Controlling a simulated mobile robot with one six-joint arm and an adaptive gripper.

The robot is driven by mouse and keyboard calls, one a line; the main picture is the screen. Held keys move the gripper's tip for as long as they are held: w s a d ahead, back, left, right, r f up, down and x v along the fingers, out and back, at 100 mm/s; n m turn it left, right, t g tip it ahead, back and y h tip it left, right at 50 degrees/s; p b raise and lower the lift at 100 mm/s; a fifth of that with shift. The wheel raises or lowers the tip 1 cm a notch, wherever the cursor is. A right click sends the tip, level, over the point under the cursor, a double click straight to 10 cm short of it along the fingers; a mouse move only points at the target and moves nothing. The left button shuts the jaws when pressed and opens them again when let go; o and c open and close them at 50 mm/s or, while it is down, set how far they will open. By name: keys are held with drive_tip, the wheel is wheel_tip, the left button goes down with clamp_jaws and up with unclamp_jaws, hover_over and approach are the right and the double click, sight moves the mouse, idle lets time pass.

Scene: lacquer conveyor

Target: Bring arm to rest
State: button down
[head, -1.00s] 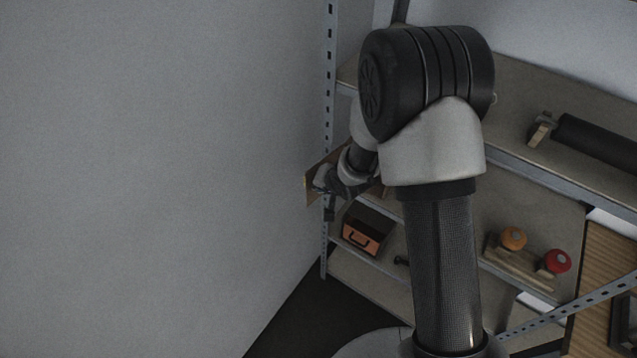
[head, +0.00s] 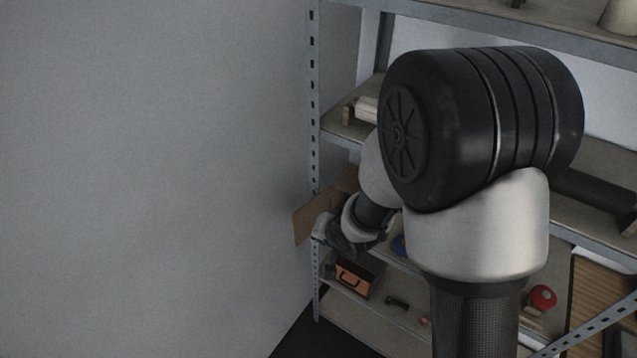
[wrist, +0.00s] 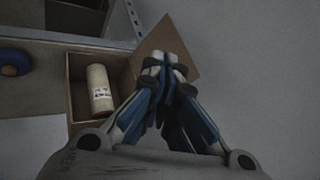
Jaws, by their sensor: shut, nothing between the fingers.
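My gripper (wrist: 163,68) is shut and empty in the wrist view, its fingertips together. They are in front of the raised cardboard flap of an open box (wrist: 71,92). A cream roll with a printed label (wrist: 101,88) lies inside that box, left of the fingers. In the head view my arm is bent, with its big black joint in front of the shelves. My wrist end hangs by the left shelf post, next to the cardboard flap (head: 312,218). The fingertips cannot be made out there.
A metal shelf rack (head: 314,120) stands close behind my arm. It holds an orange-fronted box (head: 352,281) on a lower shelf and a red round knob (head: 541,298). A blue round thing (wrist: 14,60) sits left of the open box. A bare grey wall (head: 150,170) fills the left.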

drive_tip(key=s+d+r+n+h+b, duration=0.2)
drive_tip(key=s+d+r+h+b, duration=0.1)
drive_tip(key=s+d+r+b, duration=0.55)
drive_tip(key=s+d+r+n+g+b, duration=0.1)
drive_tip(key=s+d+n+g+b, duration=0.1)
drive_tip(key=s, duration=1.5)
drive_tip(key=shift+s+d+r+b, duration=0.2)
drive_tip(key=shift+d+b, duration=0.5)
drive_tip(key=shift+d, duration=0.5)
